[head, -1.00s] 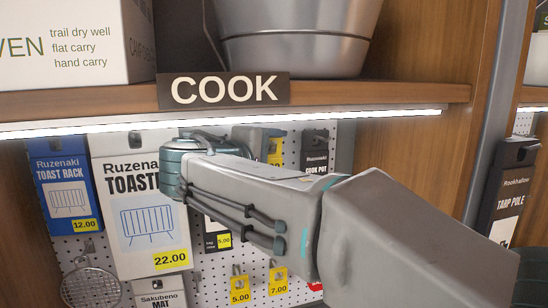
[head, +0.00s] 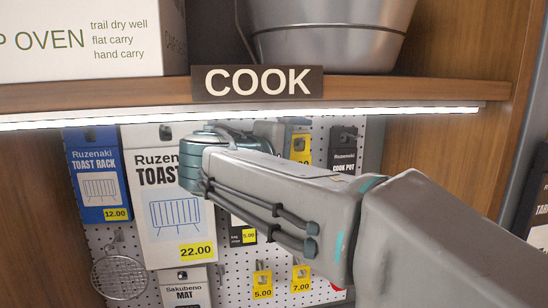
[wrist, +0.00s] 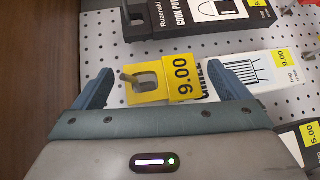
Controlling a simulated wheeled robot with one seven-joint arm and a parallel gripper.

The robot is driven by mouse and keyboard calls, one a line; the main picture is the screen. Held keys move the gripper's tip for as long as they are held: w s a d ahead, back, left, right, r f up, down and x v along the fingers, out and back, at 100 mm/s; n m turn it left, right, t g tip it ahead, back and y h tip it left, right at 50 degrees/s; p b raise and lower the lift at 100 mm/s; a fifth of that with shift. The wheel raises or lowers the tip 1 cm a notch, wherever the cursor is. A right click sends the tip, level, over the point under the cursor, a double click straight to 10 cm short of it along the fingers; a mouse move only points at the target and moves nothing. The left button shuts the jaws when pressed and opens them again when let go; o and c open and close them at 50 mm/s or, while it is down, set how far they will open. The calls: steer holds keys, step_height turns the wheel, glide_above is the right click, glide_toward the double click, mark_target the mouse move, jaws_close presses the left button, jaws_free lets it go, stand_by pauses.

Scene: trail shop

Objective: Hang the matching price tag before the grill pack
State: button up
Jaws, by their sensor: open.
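In the wrist view a yellow 9.00 price tag (wrist: 183,78) lies against the pegboard, with a grey metal peg (wrist: 132,78) showing at its upper part. My gripper (wrist: 158,72) is open, one finger on each side of the tag, with a gap to both. The white grill pack (wrist: 250,68), drawn with a rack, hangs at the tag's lower end. It bears its own yellow 9.00 label (wrist: 285,59), and the right finger covers part of its name. A yellow tag (head: 301,147) shows just above my arm.
A black cook pot pack (head: 343,150) hangs to the right. Toast packs (head: 175,215) hang left, and tags of 5.00 (head: 263,284) and 7.00 (head: 301,278) hang below my arm. A wooden shelf (head: 120,93) with the COOK sign (head: 258,82) runs close above.

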steer(key=b+v, duration=0.2)
steer(key=v, duration=1)
steer(key=d+f+m+g+y, duration=0.2)
steer(key=d+f+g, duration=0.4)
steer(key=d+f, duration=0.9)
steer(key=s+d+f+m+g+y, duration=0.1)
steer(key=s+d+f+m+y, duration=0.1)
steer(key=f, duration=0.4)
steer(key=s+d+f+m+g+y, duration=0.1)
steer(key=s+d+f+m+y, duration=0.1)
steer(key=s+f+m, duration=0.2)
steer(key=s+d+f+m+g+y, duration=0.1)
steer(key=s+f, duration=0.4)
steer(key=f, duration=0.5)
steer(key=shift+s+d+f+m+g+y, duration=0.2)
steer(key=shift+d+m+g+y, duration=0.2)
steer(key=shift+d+m+y, duration=0.6)
steer(key=shift+a, duration=0.15)
